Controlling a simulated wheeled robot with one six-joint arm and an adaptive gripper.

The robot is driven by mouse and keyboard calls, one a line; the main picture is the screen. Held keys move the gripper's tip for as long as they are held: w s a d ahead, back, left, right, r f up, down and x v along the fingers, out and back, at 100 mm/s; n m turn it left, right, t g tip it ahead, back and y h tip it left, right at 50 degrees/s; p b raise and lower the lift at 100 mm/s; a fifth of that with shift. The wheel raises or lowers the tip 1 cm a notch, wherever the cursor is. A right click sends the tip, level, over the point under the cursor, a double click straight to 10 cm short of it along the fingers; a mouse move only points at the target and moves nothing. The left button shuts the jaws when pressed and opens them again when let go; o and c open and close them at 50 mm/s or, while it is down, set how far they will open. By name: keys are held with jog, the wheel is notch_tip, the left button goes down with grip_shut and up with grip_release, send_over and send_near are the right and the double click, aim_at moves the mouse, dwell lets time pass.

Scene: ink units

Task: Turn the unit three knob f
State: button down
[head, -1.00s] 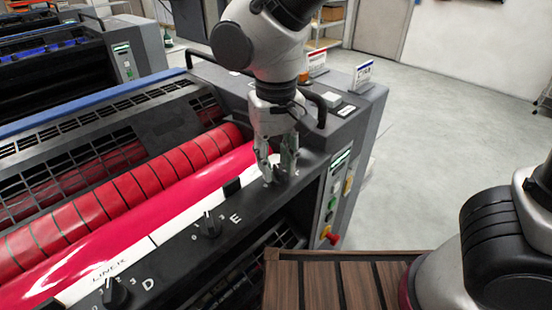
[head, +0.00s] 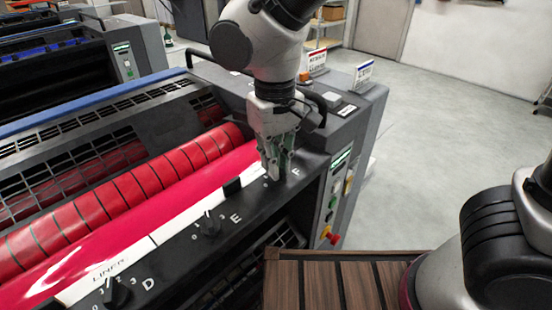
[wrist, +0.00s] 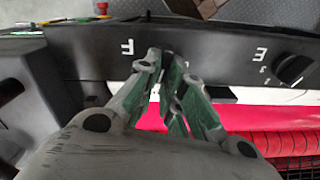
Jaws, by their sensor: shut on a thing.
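The knob bar (head: 180,255) runs along the front of the red-inked unit, with white letters beside its knobs. The letter F (head: 297,172) is at the bar's far end, and it also shows in the wrist view (wrist: 127,47). My gripper (head: 276,175) points down at the bar beside this letter. In the wrist view my gripper (wrist: 161,58) has its fingertips close together on knob f, which is almost wholly hidden between them. Its pointer cannot be read.
Knob E (head: 208,225) and knob D (head: 116,293) stand nearer on the same bar. The red rollers (head: 120,195) lie behind it. A side panel with buttons (head: 335,200) is at the right end. A slatted wooden surface (head: 340,285) is in front.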

jog(key=n, duration=0.4)
jog(key=shift+s+a+n, duration=0.15)
jog(key=shift+a+n, duration=0.05)
jog(key=shift+n, duration=0.1)
jog(key=n, duration=0.4)
jog(key=shift+s+a, duration=0.1)
jog(key=shift+s, duration=0.15)
jog(key=n, duration=0.5)
jog(key=shift+s, duration=0.25)
jog(key=shift+s+n, duration=0.2)
jog(key=shift+n, duration=1.9)
jog(key=c, duration=1.5)
grip_release()
jog(key=shift+c, duration=0.2)
jog(key=shift+r, duration=0.15)
